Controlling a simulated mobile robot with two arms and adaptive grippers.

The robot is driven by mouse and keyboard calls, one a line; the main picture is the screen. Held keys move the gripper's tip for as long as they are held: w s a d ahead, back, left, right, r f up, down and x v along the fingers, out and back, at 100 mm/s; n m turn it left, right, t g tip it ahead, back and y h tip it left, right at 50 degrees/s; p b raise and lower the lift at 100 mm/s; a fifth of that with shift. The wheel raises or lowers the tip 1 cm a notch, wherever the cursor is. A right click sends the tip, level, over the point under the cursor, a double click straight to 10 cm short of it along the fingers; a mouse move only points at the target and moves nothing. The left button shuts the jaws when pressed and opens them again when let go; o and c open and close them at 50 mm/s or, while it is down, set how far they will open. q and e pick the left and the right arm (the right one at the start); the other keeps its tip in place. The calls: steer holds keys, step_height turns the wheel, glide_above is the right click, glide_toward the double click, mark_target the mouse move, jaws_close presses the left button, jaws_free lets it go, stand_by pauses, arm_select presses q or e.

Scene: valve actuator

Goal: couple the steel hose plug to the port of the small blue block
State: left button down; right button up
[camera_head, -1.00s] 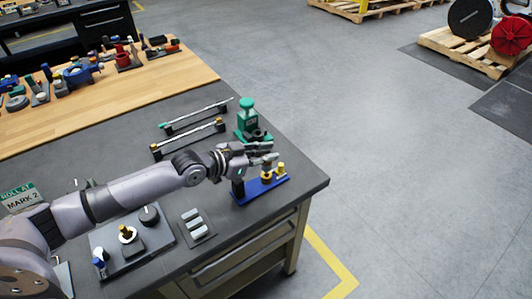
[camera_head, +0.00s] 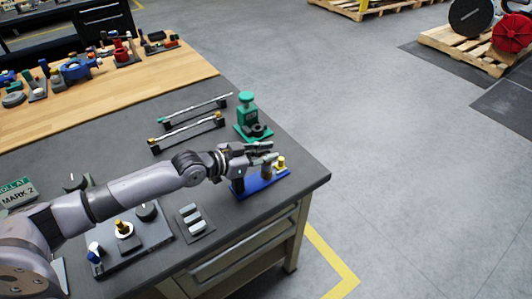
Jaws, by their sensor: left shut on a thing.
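The small blue block (camera_head: 272,184) sits near the right corner of the dark bench top. A brass fitting (camera_head: 281,163) stands at its right end. My left gripper (camera_head: 265,157) is above the block, left of this fitting, with its fingers pointing right. It is shut on a small grey piece (camera_head: 267,171), which looks like the steel hose plug and is mostly hidden by the fingers. The grey piece is over the middle of the block; I cannot tell whether it touches or is seated on a port there. My right gripper is not in view.
A green device (camera_head: 247,112) stands just behind the gripper. Two rods on black stands (camera_head: 188,133) lie further left. A dark plate with a knob and brass fitting (camera_head: 131,249) and a plate of grey pieces (camera_head: 193,219) are in front. The bench edge is close on the right.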

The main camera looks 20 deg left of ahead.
arm_select(q)
steer(key=shift+f, duration=0.15)
steer(key=c, duration=1.4)
jaws_free()
steer(key=shift+s, duration=0.1)
steer(key=v, duration=1.2)
